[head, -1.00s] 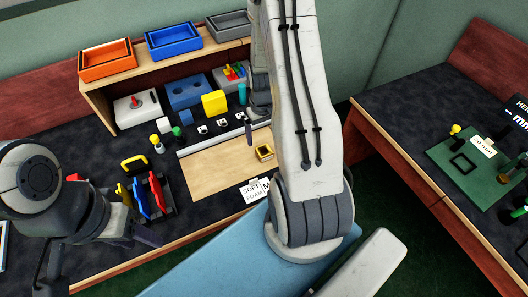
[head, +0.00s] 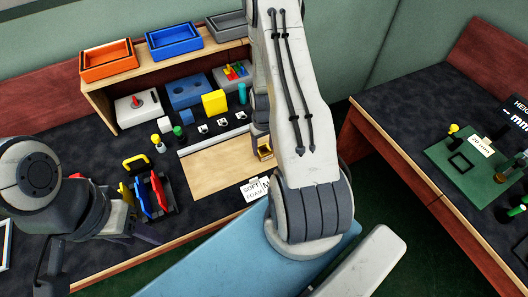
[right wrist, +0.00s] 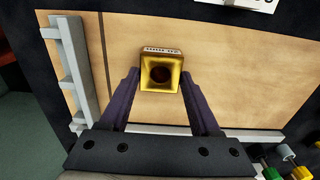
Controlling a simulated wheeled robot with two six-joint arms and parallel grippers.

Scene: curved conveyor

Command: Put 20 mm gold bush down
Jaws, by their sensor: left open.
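The gold bush (right wrist: 161,71) is a square yellow-gold block with a dark round hole. In the right wrist view it sits between the fingertips of my right gripper (right wrist: 160,78), over the light wooden board (right wrist: 230,60). Both fingertips lie close along its sides; whether they press on it I cannot tell. In the head view the bush (head: 265,153) shows at the board's right part, partly covered by my right gripper (head: 261,144). My left gripper (head: 148,233) is open and empty at the lower left, over the dark bench, apart from the bush.
A rack with red, blue and yellow tools (head: 150,192) stands beside my left gripper. A "soft foam" card (head: 252,190) lies at the board's front edge. Small parts and blocks line the board's back. A green mat (head: 470,165) with a "20 mm" card lies on the right bench.

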